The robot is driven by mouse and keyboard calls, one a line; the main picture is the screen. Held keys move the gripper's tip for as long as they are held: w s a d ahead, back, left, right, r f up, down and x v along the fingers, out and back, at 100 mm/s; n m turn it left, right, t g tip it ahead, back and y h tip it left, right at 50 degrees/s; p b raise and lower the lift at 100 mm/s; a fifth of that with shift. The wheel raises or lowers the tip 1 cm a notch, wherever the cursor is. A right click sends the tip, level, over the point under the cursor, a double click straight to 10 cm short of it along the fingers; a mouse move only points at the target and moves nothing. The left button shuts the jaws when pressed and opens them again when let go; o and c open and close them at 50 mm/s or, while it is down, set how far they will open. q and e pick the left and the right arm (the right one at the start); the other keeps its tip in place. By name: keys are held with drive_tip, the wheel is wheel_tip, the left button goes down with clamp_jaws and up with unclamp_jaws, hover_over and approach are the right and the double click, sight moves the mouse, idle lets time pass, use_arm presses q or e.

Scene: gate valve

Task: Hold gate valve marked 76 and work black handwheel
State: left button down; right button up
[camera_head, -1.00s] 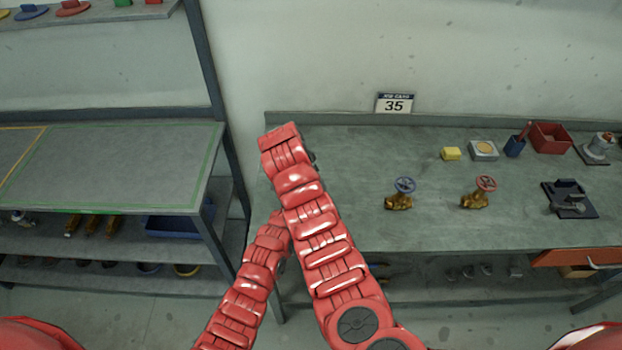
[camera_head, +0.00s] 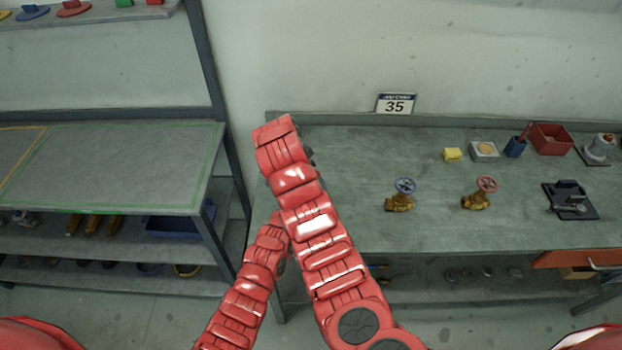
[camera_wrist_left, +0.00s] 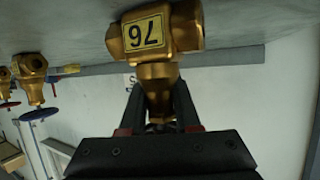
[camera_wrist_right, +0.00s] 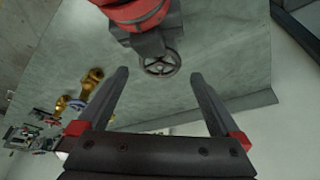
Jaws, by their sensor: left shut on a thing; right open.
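The brass gate valve (camera_wrist_left: 187,28) with a yellow label marked 76 fills the top of the left wrist view, its label upside down. My left gripper (camera_wrist_left: 160,98) is shut on the valve's narrower neck. The black handwheel (camera_wrist_right: 161,64) shows in the right wrist view, just below a grey block at the end of my red left arm. My right gripper (camera_wrist_right: 158,76) is open, with its fingers apart on either side of the handwheel and not visibly touching it. In the head view my arms hide both grippers and this valve.
On the bench (camera_head: 330,150) stand two other brass valves, one with a blue wheel (camera_head: 404,186) and one with a red wheel (camera_head: 487,184). A shelf unit (camera_head: 110,165) stands left.

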drive_tip(key=v, duration=0.8)
drive_tip(key=shift+a+r, duration=0.2)
drive_tip(key=shift+r, duration=0.1)
drive_tip(key=shift+s, duration=0.1)
use_arm(q)
drive_tip(key=c, duration=0.5)
unclamp_jaws()
drive_tip(key=shift+c, duration=0.2)
